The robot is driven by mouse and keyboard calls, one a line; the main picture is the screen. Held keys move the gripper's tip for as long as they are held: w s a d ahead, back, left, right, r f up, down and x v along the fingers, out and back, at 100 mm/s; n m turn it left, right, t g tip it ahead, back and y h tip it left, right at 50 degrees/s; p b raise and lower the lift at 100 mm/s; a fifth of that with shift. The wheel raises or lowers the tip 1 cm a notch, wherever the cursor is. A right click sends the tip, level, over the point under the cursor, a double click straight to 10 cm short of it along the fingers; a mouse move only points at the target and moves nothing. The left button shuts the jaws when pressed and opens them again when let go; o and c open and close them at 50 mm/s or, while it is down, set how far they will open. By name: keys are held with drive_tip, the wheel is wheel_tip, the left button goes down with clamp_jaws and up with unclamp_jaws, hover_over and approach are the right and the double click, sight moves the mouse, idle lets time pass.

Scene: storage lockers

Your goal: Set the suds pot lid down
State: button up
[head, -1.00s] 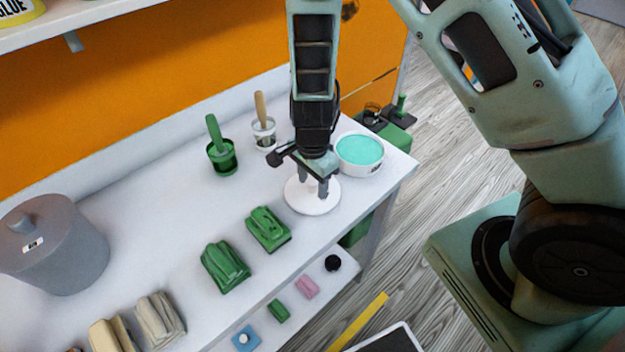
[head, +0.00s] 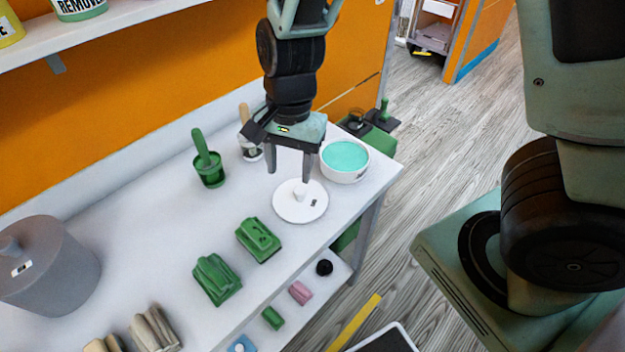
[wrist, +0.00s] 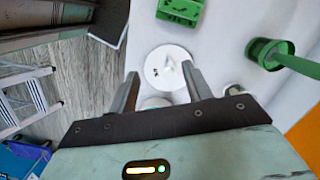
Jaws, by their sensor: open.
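The suds pot lid (head: 311,209) is a white disc with a small knob and a dark label, lying flat on the white bench (head: 150,228). It also shows in the wrist view (wrist: 158,73), ahead of my fingers. The suds pot (head: 345,162), a white bowl of teal liquid, stands uncovered just behind and to the right of the lid. My gripper (head: 290,177) is open and empty above the lid, its fingers apart and clear of the knob. In the wrist view my gripper (wrist: 160,88) hides most of the pot.
Green folded cloths (head: 258,240) lie in front, and a grey lidded pot (head: 45,270) stands far left. The bench's right edge is close to the suds pot.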

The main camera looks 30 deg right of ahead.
drive_tip(key=s+a+r+n, duration=0.1)
drive_tip(key=s+r+n, duration=0.3)
drive_tip(key=s+n, duration=0.3)
drive_tip(key=s+a+r+n, duration=0.1)
drive_tip(key=s+r+n, duration=0.4)
drive_tip(key=s+n, duration=0.3)
drive_tip(key=shift+n+t+h, duration=0.3)
drive_tip(key=shift+n+t, duration=0.1)
drive_tip(key=shift+n, duration=0.6)
